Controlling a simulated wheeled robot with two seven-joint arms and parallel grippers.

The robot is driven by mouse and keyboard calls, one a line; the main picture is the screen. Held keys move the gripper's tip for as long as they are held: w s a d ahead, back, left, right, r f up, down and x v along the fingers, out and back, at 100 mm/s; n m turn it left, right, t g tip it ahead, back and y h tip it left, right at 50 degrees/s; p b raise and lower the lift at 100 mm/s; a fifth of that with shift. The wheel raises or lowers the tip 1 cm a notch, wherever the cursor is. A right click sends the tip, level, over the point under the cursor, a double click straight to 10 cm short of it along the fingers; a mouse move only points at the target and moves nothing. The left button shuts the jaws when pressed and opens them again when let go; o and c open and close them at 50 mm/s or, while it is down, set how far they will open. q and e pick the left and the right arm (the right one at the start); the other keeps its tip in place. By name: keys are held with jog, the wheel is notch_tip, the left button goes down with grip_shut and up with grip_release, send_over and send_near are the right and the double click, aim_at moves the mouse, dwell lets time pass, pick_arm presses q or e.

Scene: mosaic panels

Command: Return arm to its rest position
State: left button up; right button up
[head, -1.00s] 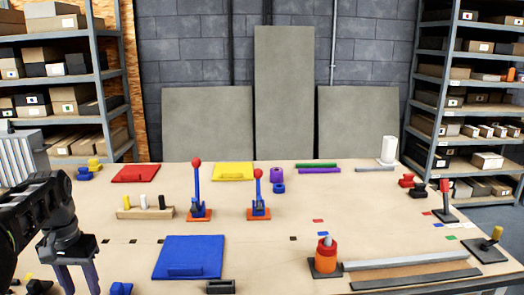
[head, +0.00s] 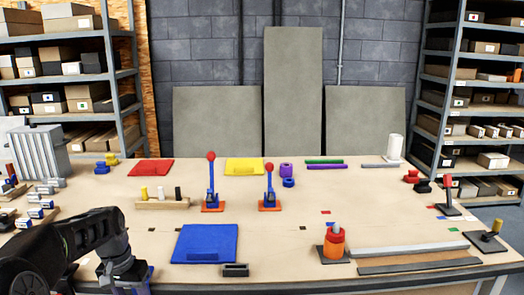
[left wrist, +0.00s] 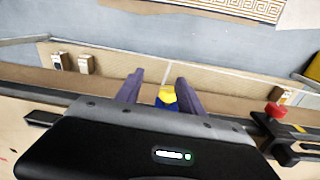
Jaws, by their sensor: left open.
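My left arm comes in from the lower left in the head view, over the table's (head: 300,185) front edge. Its gripper (head: 132,288) is at the bottom edge of the picture, left of the blue panel (head: 192,242). The fingers are mostly cut off or hidden there. In the left wrist view the gripper (left wrist: 158,92) shows two purple-grey fingers spread apart with nothing held. My right gripper is in neither view.
Red-knobbed levers (head: 211,180) (head: 269,187) stand mid-table. An orange cylinder (head: 334,243) stands front right, beside a grey bar (head: 407,250). A wooden block with pegs (head: 163,204) lies behind the blue panel. Silver parts (head: 36,212) are at left. Open table lies right of centre.

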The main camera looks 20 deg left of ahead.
pick_arm(q)
jog(key=w+d+f+m+h, duration=0.1)
jog(key=w+d+f+h, duration=0.1)
jog(key=d+f, duration=1.8)
jog(key=s+d+f, duration=0.6)
jog(key=s+d, duration=0.3)
jog(key=d, duration=0.1)
jog(key=s+d+f+h, duration=0.1)
jog(key=s+d+f, duration=0.5)
jog(key=s+d, duration=0.3)
jog(key=shift+s+d, duration=0.25)
jog(key=shift+d, duration=0.3)
jog(key=shift+h, duration=0.3)
